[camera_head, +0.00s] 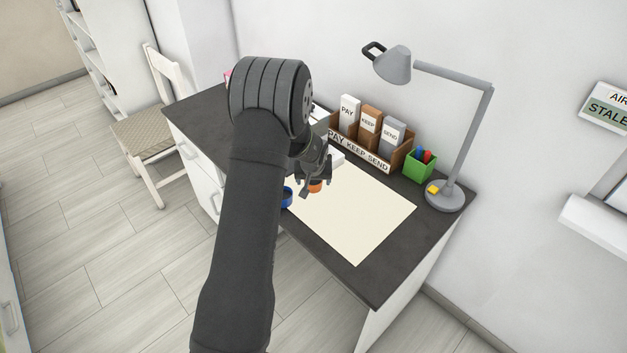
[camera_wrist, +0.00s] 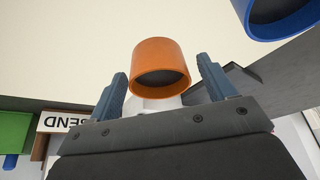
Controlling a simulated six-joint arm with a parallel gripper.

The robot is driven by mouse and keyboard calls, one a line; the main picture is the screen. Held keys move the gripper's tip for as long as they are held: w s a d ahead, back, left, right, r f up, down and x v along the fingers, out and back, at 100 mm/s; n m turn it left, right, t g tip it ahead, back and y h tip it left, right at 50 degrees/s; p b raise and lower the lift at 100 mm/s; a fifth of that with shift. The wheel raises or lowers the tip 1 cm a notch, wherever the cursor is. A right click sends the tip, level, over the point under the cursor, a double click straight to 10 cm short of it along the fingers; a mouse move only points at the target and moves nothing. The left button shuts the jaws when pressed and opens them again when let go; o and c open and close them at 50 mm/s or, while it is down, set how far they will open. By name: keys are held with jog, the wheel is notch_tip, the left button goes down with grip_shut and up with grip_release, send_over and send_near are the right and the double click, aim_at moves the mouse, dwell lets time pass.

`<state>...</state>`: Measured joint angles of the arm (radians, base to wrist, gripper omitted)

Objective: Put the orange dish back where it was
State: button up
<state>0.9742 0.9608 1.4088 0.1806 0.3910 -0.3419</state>
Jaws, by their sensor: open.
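The orange dish (camera_head: 315,186) is a small round cup with a dark inside, at the left part of the cream mat (camera_head: 358,218) on the dark desk. In the wrist view the orange dish (camera_wrist: 160,62) lies between and just beyond the fingertips. My gripper (camera_head: 317,184) is open right by it, and the wrist view shows the two blue-grey fingers (camera_wrist: 162,75) spread to either side. I cannot tell whether a finger touches the dish. My arm hides part of the desk to the left.
A blue dish (camera_head: 287,197) stands close on the left; it also shows in the wrist view (camera_wrist: 275,15). Behind are a PAY KEEP SEND sorter (camera_head: 360,153), a green pen cup (camera_head: 419,167) and a grey lamp (camera_head: 445,196) with a yellow block. The mat's right part is clear.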

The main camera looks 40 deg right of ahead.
jog(key=v, duration=1.2)
jog(key=shift+w, duration=0.1)
jog(key=x, duration=1.2)
jog(key=shift+f, duration=0.1)
jog(key=shift+r, duration=0.2)
